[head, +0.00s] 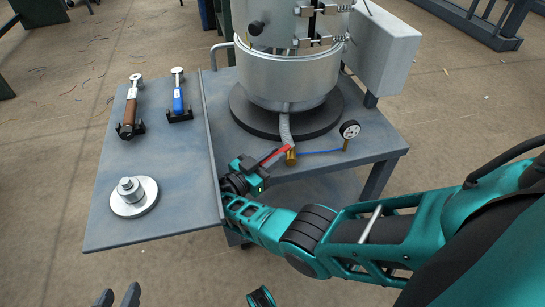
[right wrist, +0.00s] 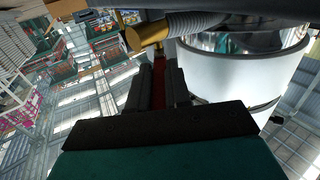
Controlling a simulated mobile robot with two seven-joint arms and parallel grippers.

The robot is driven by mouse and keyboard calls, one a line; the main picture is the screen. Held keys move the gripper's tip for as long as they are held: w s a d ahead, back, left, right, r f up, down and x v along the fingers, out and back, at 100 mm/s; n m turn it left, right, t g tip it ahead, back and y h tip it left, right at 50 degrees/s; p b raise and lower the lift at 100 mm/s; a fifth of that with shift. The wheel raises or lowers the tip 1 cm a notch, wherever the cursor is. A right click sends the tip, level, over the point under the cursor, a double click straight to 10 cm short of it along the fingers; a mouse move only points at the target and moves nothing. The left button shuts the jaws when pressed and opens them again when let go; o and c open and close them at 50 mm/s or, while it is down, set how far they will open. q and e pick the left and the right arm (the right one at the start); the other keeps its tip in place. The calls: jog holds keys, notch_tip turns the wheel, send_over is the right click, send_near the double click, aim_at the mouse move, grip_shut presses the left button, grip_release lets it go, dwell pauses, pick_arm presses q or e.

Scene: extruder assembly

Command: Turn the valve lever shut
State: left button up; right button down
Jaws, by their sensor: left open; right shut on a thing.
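The red valve lever (head: 276,154) sticks out to the left and slightly toward me from the brass valve (head: 291,158), at an angle to the grey hose (head: 285,128). My right gripper (head: 262,167) is shut on the lever's outer end. In the right wrist view the red lever (right wrist: 158,88) shows between the two dark fingers, and the brass valve (right wrist: 148,35) is above them. The fingers hide part of the lever. My left gripper (head: 118,297) is open and empty at the bottom edge of the head view, apart from the lever.
The metal vessel (head: 288,72) stands on the table (head: 365,147) behind the valve. A gauge (head: 349,130) is beside the valve, with a blue tube between them. The side shelf (head: 177,205) holds two handled tools (head: 130,112) (head: 179,100) and a round metal part (head: 133,197).

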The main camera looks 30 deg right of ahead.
jog(key=c, duration=1.1)
grip_release()
jog(key=shift+o, duration=0.2)
jog(key=shift+s, duration=0.1)
